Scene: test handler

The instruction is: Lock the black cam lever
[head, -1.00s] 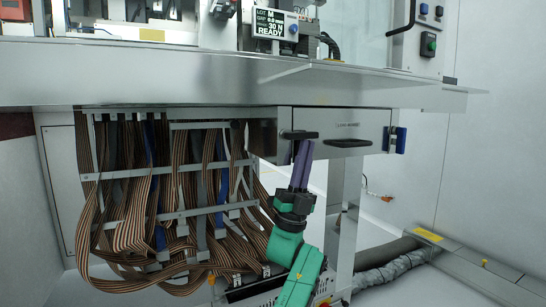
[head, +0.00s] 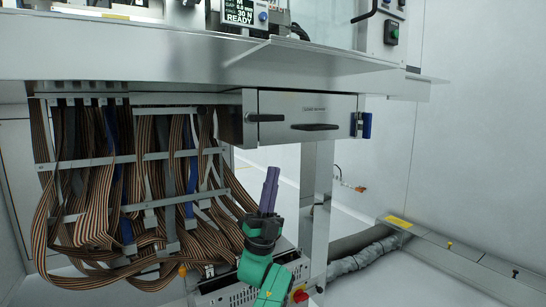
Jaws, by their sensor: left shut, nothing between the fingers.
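The black cam lever (head: 266,117) appears to be the short dark bar at the left of the metal drawer front (head: 340,108) under the bench; it lies about horizontal. A longer black handle (head: 314,127) sits to its right, mid-front, below a small label. My left gripper (head: 271,174), with purple fingers, is shut and empty. It points up, below the drawer and apart from the lever in the picture. Whether the lever is latched cannot be read from this view. My right gripper is out of view.
A blue-and-black part (head: 361,125) sits at the drawer's right edge. Striped ribbon cables (head: 100,200) hang left of the gripper. A metal leg (head: 317,195) stands to its right. The bench edge (head: 130,62) overhangs above. Below is a box with a red knob (head: 299,296).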

